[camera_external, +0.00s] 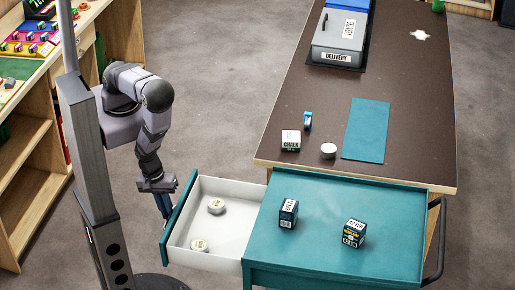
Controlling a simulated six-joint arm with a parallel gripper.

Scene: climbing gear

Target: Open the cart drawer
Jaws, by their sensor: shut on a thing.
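The teal cart (340,228) stands at the lower right, against the front end of the dark table. Its drawer (229,216) has a white inside and a teal front panel (179,218), and sticks well out to the left. Two round cream-coloured items (215,206) lie apart in the drawer. My gripper (164,203) points down at the outer side of the drawer front, near its far end. It is shut on the drawer at this front, where a handle would be. The handle itself is too small or hidden to make out.
Two dark boxes (288,213) stand on the cart top. The dark table (300,110) carries a white chalk box (291,141), a blue item (307,120), a teal mat (366,130) and a grey delivery box (340,40). Wooden shelves (30,150) stand at the left. Floor between is clear.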

